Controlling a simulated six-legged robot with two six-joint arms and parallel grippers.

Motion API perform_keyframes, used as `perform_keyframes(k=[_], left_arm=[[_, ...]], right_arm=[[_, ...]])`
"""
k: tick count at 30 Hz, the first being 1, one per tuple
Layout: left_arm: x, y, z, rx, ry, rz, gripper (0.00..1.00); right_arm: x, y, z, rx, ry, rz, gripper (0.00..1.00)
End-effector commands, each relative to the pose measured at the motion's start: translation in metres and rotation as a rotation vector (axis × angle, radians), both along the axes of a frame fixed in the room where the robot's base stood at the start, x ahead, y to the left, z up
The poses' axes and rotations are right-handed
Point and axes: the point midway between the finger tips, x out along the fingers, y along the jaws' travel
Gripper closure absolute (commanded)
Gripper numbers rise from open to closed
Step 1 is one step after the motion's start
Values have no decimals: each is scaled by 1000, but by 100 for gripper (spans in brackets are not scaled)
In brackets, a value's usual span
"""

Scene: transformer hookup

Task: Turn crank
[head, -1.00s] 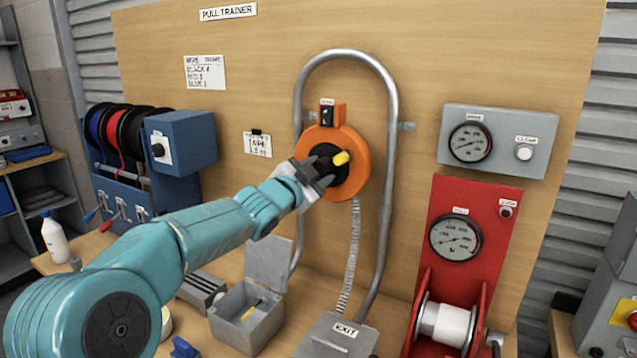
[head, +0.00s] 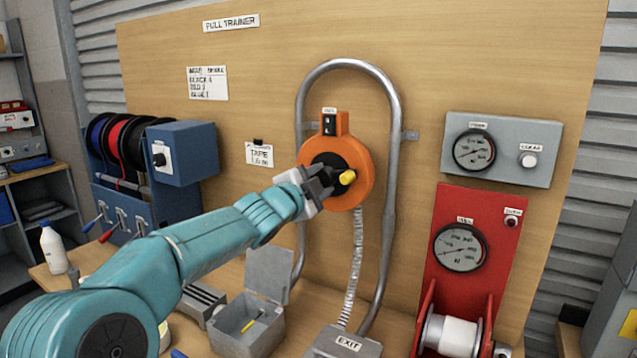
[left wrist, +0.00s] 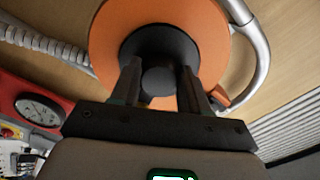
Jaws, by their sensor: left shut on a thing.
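The crank is on a round orange reel (head: 362,160) fixed to the wooden board. It has a dark hub (left wrist: 170,42) and a yellow knob (head: 347,177), which sits right of and below the hub's middle in the head view. My left gripper (head: 325,182) reaches in from the left and is shut on the crank. In the left wrist view, my left gripper (left wrist: 158,85) has one finger on each side of a dark round part in front of the hub. The fingers partly hide the hub in the head view. My right gripper is not in view.
A bent metal conduit (head: 392,150) loops around the reel. A flexible hose (head: 357,260) hangs below it to the EXIT box (head: 342,345). An open grey box (head: 245,325) stands below my arm. A red gauge panel (head: 480,220) is at right and a blue spool rack (head: 180,152) at left.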

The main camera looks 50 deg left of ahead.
Motion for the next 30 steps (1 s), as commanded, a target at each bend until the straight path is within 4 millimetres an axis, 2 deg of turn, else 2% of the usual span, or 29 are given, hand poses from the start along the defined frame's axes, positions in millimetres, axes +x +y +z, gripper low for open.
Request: perform_keyframes(k=[5,6,7,8,16,20,23,30], left_arm=[[0,-1,0,-1,0,-1,100],[0,-1,0,-1,0,-1,42],[0,-1,0,-1,0,-1,32],[0,-1,0,-1,0,-1,29],[0,0,0,-1,1,0,29],[-11,-3,0,-1,-1,0,29],[-29,-9,0,1,-2,1,29],[-92,-28,2,1,-1,3,29]], right_arm=[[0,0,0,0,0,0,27],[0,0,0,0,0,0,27],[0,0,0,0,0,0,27],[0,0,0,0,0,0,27],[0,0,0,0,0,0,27],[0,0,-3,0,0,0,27],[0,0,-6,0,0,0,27],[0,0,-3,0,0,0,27]])
